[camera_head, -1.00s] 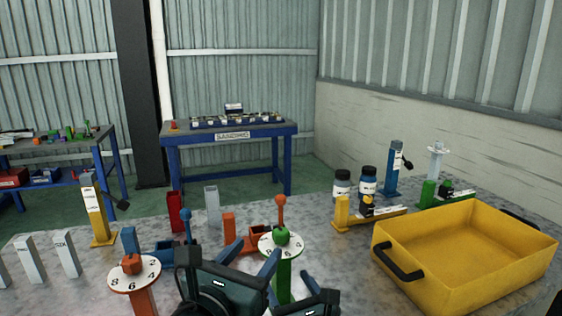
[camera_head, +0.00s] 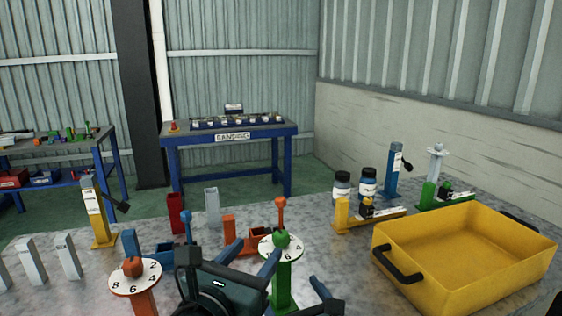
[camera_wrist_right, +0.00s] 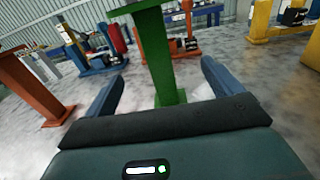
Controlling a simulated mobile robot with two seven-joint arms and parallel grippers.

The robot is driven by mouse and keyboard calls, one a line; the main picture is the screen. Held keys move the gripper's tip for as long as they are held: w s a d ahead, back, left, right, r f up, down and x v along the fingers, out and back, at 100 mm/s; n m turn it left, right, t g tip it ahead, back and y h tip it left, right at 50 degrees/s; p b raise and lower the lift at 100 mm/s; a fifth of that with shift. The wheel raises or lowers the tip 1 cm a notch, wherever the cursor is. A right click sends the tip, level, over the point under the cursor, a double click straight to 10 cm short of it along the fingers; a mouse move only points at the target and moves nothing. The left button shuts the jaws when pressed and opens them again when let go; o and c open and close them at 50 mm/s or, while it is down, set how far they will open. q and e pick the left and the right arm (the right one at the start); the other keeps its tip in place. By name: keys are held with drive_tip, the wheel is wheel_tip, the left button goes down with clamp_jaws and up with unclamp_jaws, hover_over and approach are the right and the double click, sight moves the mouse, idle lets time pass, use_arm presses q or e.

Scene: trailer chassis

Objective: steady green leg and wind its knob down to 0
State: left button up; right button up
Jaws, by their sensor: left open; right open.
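The green leg stands upright on the grey table. Its green post (camera_head: 283,287) carries a white numbered dial (camera_head: 267,247) with a green knob (camera_head: 281,240) on top. The dial reading cannot be made out. My left gripper (camera_head: 253,252) is open and empty, just left of the post and dial. My right gripper (camera_wrist_right: 162,70) is open. In the right wrist view its two blue fingers lie either side of the green post (camera_wrist_right: 160,60), with gaps on both sides. In the head view only part of that gripper shows, low and right of the post.
An orange leg with a dial (camera_head: 134,278) stands left of my left gripper. Orange and blue fixtures sit behind the green leg. A yellow bin (camera_head: 465,255) stands at right. Bare table lies between the green leg and the bin.

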drive_tip(key=v, duration=1.2)
drive_tip(key=shift+s+f, duration=0.1)
